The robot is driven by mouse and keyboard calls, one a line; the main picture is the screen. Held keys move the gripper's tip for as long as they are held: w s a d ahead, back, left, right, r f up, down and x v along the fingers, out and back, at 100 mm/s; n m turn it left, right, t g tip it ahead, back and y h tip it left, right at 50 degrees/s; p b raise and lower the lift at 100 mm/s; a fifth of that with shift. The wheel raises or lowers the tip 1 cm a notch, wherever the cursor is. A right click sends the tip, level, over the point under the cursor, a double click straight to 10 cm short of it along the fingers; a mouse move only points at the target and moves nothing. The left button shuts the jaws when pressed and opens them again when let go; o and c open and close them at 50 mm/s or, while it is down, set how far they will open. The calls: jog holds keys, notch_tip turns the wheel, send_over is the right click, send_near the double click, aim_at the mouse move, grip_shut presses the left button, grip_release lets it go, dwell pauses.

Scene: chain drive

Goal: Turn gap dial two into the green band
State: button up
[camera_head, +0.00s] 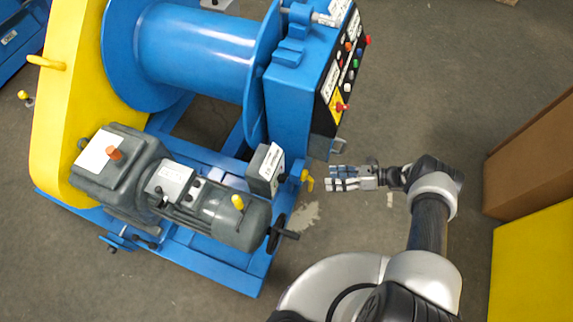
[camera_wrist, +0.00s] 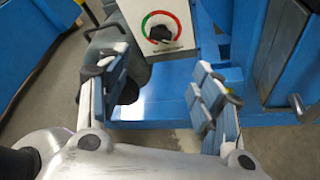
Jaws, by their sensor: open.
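A dial with a black knob (camera_wrist: 160,33) sits on a white plate in the wrist view, at the top centre. In the head view my gripper (camera_head: 332,178) is right of that box.
A yellow lever (camera_head: 307,180) and a black handwheel (camera_head: 278,233) stick out near the box. A blue cabinet with a button panel (camera_head: 343,72) rises behind. A brown box (camera_head: 530,155) and a yellow block (camera_head: 535,265) stand at the right. Floor between is clear.

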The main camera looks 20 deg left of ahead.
aim_at(283, 179)
jog(key=b+x, duration=0.1)
jog(key=x, duration=1.7)
jog(key=shift+f, duration=0.1)
jog(key=shift+c, duration=0.4)
jog(key=c, duration=1)
